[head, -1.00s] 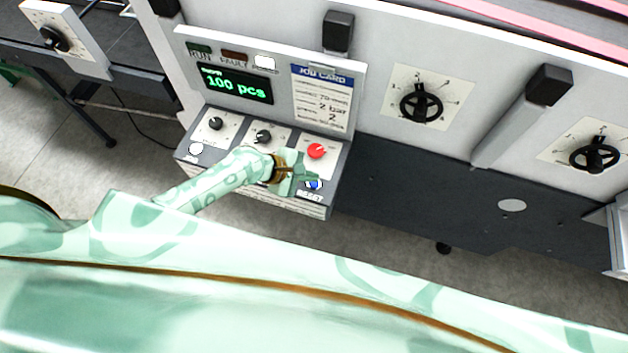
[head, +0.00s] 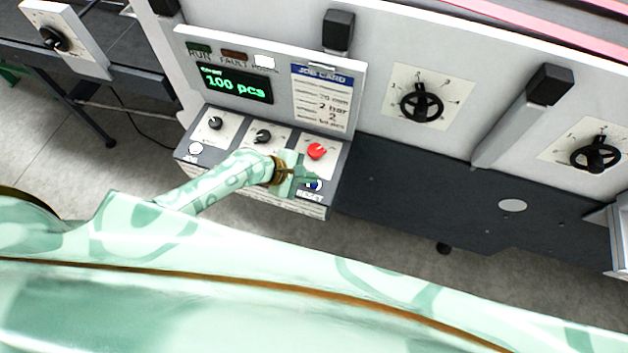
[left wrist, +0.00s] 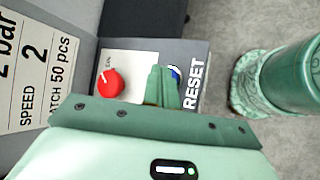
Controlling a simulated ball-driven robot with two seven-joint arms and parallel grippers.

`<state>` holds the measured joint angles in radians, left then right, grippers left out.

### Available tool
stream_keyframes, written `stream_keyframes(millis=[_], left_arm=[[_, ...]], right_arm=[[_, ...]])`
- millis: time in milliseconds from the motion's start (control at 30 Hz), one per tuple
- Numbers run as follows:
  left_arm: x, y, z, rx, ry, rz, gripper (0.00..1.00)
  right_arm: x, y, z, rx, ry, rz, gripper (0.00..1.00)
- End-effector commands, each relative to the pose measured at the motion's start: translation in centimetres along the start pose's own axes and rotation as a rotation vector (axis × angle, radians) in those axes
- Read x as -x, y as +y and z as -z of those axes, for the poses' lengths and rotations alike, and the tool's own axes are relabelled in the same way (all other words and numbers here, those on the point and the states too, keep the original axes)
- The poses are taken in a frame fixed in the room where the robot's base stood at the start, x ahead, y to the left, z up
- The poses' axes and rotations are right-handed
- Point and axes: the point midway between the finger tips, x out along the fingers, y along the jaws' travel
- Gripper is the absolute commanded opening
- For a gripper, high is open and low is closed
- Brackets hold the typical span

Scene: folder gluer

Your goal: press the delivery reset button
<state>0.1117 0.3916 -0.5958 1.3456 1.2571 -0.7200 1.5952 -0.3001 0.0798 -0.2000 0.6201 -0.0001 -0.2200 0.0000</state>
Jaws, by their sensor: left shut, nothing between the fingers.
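The reset button is blue with a pale ring and sits at the lower right of the control panel (head: 240,185). In the head view the reset button (head: 314,185) is partly covered by my left gripper (head: 312,178). In the left wrist view a blue sliver of the button (left wrist: 175,73) shows beside my left gripper's fingers (left wrist: 163,85), next to the RESET label (left wrist: 193,83). The left gripper is shut and empty, its tips over or at the button; I cannot tell whether they touch it. My right gripper is not in view.
A red knob (head: 316,151) sits just above the button, with black knobs (head: 263,136) and a white button (head: 196,148) to the left. A display (head: 235,85) reads 100 pcs. A job card (head: 322,98) stands beside it. Handwheels (head: 421,103) are farther right.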

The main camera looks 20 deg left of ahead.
Motion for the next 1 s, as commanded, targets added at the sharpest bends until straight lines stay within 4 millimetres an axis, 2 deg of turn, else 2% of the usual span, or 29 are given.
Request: stream_keyframes(millis=[1000], left_arm=[[-0.72,-0.57,0.54,0.001,0.0,0.001,0.0]], right_arm=[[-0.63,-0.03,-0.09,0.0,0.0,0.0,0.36]])
